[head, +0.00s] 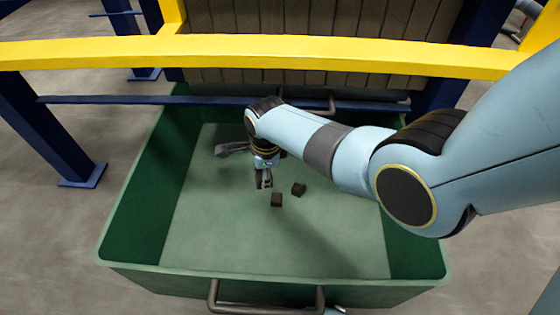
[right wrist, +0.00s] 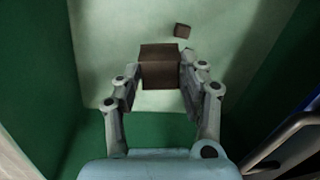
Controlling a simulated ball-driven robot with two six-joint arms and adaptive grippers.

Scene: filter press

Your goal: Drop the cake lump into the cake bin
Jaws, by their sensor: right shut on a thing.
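The cake bin (head: 330,240) is a large green open tub with a pale floor, filling the middle of the head view. My right gripper (head: 264,184) reaches down inside its walls, pointing at the floor. In the right wrist view, the gripper (right wrist: 160,68) is shut on a dark brown, block-shaped cake lump (right wrist: 158,72), held between its fingertips. A second, smaller-looking lump (right wrist: 182,30) shows beyond it over the bin floor. The head view shows dark lumps (head: 298,189) by the fingertips; I cannot tell there which is held. My left gripper is not in view.
A yellow beam (head: 280,54) crosses above the bin's far side, with dark press plates (head: 310,20) behind it. Blue legs (head: 45,125) stand at the left. A handle (head: 266,309) is on the bin's near side. A dark grey shape (head: 232,149) shows left of the gripper.

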